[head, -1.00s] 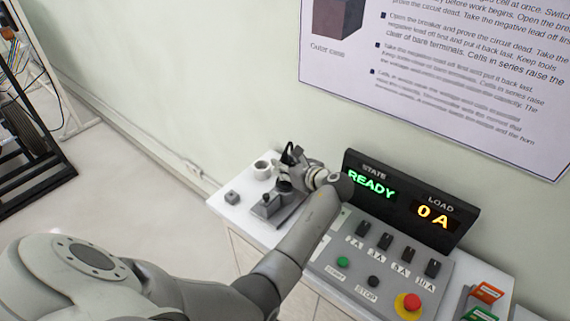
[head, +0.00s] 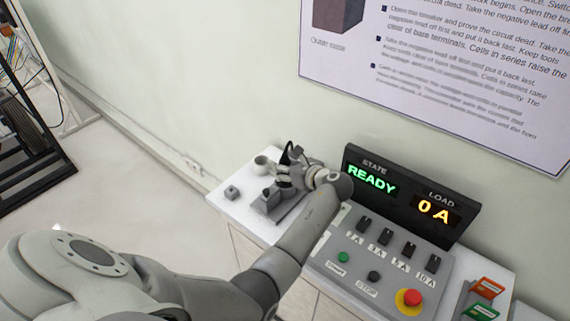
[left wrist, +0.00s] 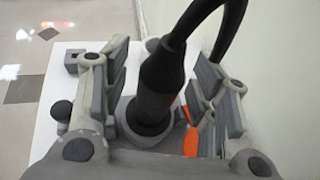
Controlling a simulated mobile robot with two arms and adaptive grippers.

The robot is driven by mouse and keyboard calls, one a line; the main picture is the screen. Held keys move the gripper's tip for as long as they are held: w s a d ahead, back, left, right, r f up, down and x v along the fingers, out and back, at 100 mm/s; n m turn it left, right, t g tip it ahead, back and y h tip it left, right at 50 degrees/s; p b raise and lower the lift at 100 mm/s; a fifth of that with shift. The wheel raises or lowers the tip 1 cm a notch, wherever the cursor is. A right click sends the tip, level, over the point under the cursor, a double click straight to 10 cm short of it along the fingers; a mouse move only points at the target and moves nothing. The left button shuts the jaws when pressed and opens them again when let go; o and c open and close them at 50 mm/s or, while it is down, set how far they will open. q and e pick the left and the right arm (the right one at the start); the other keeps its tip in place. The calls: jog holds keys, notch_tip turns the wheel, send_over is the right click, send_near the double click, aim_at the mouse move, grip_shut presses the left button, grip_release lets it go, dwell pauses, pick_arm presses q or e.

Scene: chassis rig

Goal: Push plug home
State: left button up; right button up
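The black plug (left wrist: 158,85) stands almost upright in the left wrist view, with its thick black cable curving up and over to the right. Its lower end is in or at a round grey socket (left wrist: 130,125); how deep it sits cannot be told. My left gripper (left wrist: 162,78) has one finger on each side of the plug, spread apart, with a visible gap on the left side. In the head view my left gripper (head: 292,170) is at the grey fixture (head: 270,205) on the bench's left end and hides much of the plug. My right gripper is not in view.
The white bench (head: 235,207) stands against the wall. A grey cup (head: 262,165) and a small grey block (head: 231,193) are near the fixture. The display (head: 410,195) reads READY and 0 A, behind a control panel (head: 385,265) with switches and a red button (head: 408,298).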

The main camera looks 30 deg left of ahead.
pick_arm(q)
jog(key=shift+f, duration=0.1)
notch_tip(320, 180, up, 10)
jog(key=shift+r, duration=0.1)
dwell(0.4)
dwell(0.5)
